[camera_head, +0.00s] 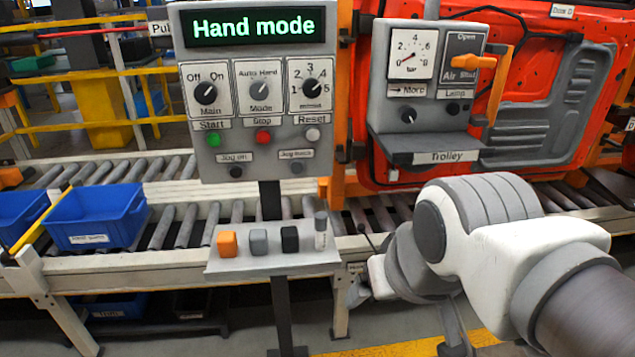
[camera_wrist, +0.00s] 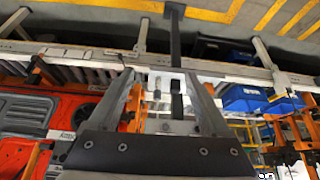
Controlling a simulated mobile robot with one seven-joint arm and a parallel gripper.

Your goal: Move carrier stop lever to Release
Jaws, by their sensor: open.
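A thin dark rod with a small knob (camera_head: 362,229) stands at the conveyor's front rail, just left of my arm in the head view. It may be the carrier stop lever, but no label on it can be read, and my arm hides what lies right of it. My gripper (camera_wrist: 160,76) is open in the wrist view, with its two grey fingers apart and nothing held between them. The wrist view is upside down. The panel's post and conveyor rail show beyond the fingertips, apart from them.
A control panel (camera_head: 252,95) reads "Hand mode". Below it a small shelf (camera_head: 270,263) holds orange, grey and black blocks and a small cylinder. Blue bins (camera_head: 97,217) sit left on the conveyor.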

